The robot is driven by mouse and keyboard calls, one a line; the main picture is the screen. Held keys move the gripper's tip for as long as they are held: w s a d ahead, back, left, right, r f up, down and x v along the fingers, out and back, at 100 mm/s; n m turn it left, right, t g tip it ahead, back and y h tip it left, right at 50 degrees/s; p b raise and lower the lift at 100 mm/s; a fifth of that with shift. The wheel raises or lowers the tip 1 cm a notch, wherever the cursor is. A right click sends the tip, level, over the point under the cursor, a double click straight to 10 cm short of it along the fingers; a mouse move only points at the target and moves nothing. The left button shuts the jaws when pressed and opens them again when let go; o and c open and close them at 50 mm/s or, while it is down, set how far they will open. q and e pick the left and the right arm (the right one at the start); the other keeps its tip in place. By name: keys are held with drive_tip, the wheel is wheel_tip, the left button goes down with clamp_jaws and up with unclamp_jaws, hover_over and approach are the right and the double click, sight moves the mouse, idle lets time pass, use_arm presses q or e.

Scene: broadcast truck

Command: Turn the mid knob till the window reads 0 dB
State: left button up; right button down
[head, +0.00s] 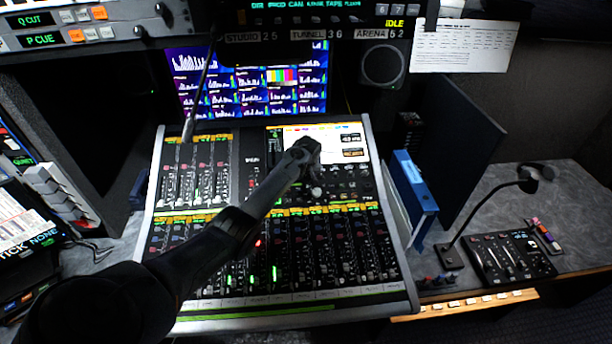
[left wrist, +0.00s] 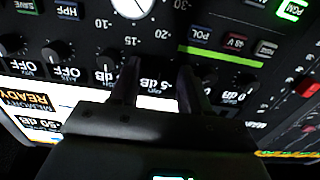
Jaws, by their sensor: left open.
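My left gripper (head: 308,156) is over the upper right part of the mixing console, near its lit screen. In the left wrist view the gripper (left wrist: 157,74) is open, its two dark fingers reaching down to the panel, which shows upside down. Between the fingers a small window (left wrist: 152,86) seems to read -5 dB, partly covered by the gripper. Small dark knobs (left wrist: 60,50) stand in a row beside it. I cannot tell which one is the mid knob, nor whether the fingers touch one. My right gripper is not in view.
The console (head: 384,290) has fader rows below and left of my arm. A gooseneck microphone (head: 190,128) stands at its upper left. A blue binder (head: 414,185) and a small control box (head: 510,257) with a gooseneck lamp are on the right. A white paper (head: 463,46) hangs behind.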

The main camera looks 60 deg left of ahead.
use_arm(q)
clamp_jaws()
idle(0.3)
drive_tip(key=shift+m+p, duration=0.9)
drive_tip(key=shift+m, duration=0.4)
drive_tip(key=shift+m+p, duration=0.45)
drive_tip(key=shift+m, duration=1.05)
unclamp_jaws()
